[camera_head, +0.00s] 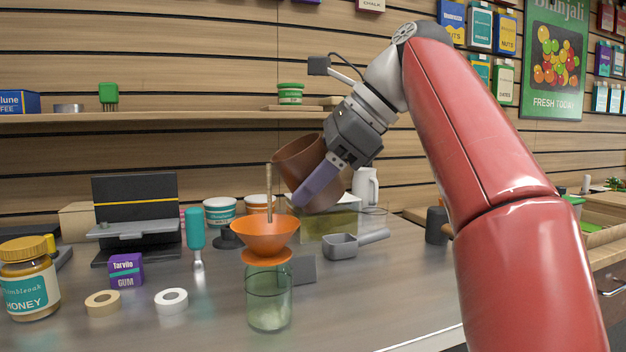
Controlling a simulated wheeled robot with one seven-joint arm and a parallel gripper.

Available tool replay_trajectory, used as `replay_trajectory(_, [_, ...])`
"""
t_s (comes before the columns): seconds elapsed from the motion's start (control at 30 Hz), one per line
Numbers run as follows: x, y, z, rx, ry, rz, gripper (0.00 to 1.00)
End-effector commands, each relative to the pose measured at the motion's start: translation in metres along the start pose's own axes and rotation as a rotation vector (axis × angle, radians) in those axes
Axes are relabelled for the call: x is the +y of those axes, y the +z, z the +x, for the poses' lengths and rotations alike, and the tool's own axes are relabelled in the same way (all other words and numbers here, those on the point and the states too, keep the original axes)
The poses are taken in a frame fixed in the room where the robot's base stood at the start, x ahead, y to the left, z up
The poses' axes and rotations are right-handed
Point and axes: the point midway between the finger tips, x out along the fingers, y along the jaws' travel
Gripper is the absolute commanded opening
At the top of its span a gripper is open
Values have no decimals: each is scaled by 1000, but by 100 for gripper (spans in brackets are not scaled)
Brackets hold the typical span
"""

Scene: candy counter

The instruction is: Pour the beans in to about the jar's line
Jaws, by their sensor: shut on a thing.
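My gripper (306,196), with purple fingers, is shut on a brown cup (298,160). The cup is tilted to the left, above and right of an orange funnel (265,236). The cup's inside is hidden. A thin tan column (269,190) stands between the cup's left lip and the funnel; I cannot tell whether it is falling beans or a stick. The funnel sits on a clear greenish glass jar (269,300). The jar's lower part looks paler, but I cannot make out a bean level or the line.
A grey scoop (341,246) lies right of the jar. A honey jar (28,280), tape rolls (172,301), a gum box (126,270) and a teal-handled tool (195,230) are on the left. The front right of the counter (385,290) is clear.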

Motion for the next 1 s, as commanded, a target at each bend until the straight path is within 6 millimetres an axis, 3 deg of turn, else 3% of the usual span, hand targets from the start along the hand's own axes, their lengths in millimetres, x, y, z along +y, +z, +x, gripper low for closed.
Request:
replay_trajectory(0.4, [2,9,3,215,-40,-109,34])
replay_trajectory(1.0, [3,8,3,220,-41,-108,34])
